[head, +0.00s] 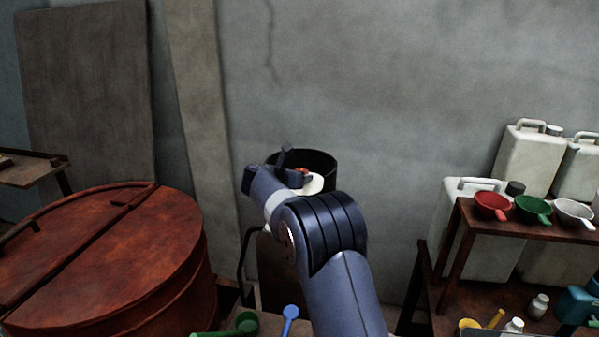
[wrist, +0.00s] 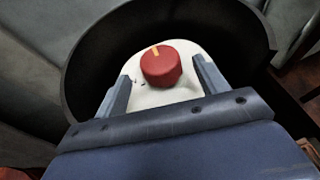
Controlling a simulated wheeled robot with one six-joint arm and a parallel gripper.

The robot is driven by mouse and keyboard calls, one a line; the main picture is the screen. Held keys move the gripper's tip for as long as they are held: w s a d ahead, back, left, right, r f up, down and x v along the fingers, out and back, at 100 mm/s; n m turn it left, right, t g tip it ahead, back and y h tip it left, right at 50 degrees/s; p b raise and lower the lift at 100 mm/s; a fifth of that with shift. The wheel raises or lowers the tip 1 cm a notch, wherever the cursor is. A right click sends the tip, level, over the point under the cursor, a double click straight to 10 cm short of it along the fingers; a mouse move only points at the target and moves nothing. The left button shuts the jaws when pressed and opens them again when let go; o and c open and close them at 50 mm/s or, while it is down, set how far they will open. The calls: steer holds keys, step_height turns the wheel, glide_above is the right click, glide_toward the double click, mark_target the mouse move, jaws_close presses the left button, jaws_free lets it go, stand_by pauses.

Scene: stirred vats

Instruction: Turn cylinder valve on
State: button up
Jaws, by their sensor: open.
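The valve knob is a round red knob with a yellow mark on its top edge. In the wrist view the knob (wrist: 161,66) sits on a pale plate (wrist: 150,97) inside a dark round collar (wrist: 88,62). My gripper (wrist: 160,80) is open, with one finger on each side of the knob and gaps between them. In the head view my gripper (head: 268,168) is at the dark collar (head: 318,163), and a bit of the red knob (head: 301,171) shows. My arm hides most of the cylinder below.
A large rusty lidded vat (head: 120,250) stands at the left. At the right a brown shelf (head: 520,228) holds red, green and white scoops, with white jugs (head: 527,160) behind. A green scoop (head: 243,324) and a blue-handled tool (head: 290,315) lie in front. A wall is close behind.

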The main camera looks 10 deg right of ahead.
steer(key=shift+p+x, duration=0.6)
steer(key=shift+x, duration=1.7)
steer(key=shift+c, duration=0.2)
steer(key=c, duration=0.9)
